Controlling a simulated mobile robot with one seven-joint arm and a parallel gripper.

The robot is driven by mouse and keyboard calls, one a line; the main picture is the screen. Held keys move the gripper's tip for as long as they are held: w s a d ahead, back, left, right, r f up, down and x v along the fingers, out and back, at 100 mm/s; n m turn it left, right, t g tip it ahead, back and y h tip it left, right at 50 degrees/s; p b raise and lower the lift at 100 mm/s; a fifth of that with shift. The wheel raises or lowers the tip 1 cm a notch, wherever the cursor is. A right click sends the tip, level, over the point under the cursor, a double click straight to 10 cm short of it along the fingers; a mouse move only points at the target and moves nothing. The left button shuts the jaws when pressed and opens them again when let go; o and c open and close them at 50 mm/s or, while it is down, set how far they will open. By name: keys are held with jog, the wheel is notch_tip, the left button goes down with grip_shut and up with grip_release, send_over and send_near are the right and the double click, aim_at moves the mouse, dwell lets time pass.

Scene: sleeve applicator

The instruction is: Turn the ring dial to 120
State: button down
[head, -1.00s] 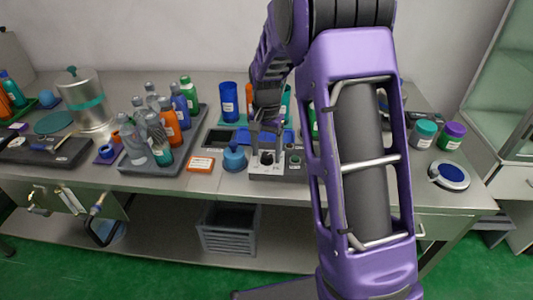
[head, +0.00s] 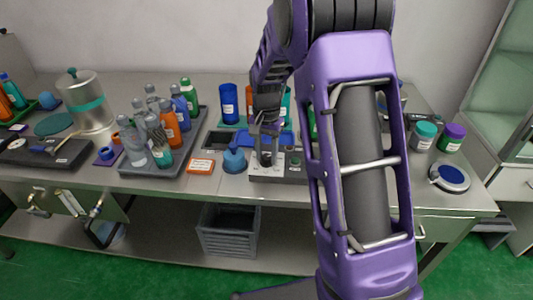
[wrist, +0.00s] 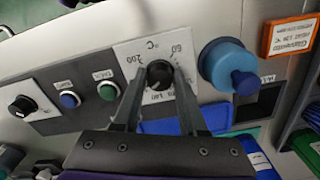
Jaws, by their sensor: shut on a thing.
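The black ring dial (wrist: 159,75) sits on a white plate (wrist: 126,52) with printed numbers, among them 60 and 200, and a °C mark. A light pointer mark shows on the knob, but I cannot read its exact value. My gripper (wrist: 160,82) is shut on the dial, one finger at each side of it. In the head view my gripper (head: 265,140) comes down from above onto the dial (head: 266,158) on the small control box. The fingers hide part of the scale.
A blue round-topped part (wrist: 222,65) stands close beside the dial plate. Green (wrist: 108,91) and blue (wrist: 69,99) buttons and another black knob (wrist: 22,105) lie on the other side. An orange label block (head: 200,166) and a bottle tray (head: 150,168) stand left on the bench.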

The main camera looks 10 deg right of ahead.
jog(key=shift+n, duration=0.3)
jog(key=n+p, duration=0.1)
jog(key=n, duration=0.2)
jog(key=shift+d+r+n, duration=0.1)
jog(key=shift+n, duration=0.3)
jog(key=n+p, duration=0.1)
jog(key=n, duration=0.2)
jog(key=shift+n, duration=0.3)
jog(key=n+p, duration=0.1)
jog(key=n, duration=0.2)
jog(key=shift+n, duration=0.3)
jog(key=shift+d+n+p, duration=0.1)
jog(key=shift+n+p, duration=0.5)
jog(key=shift+n, duration=1.2)
jog(key=shift+c, duration=2.3)
grip_release()
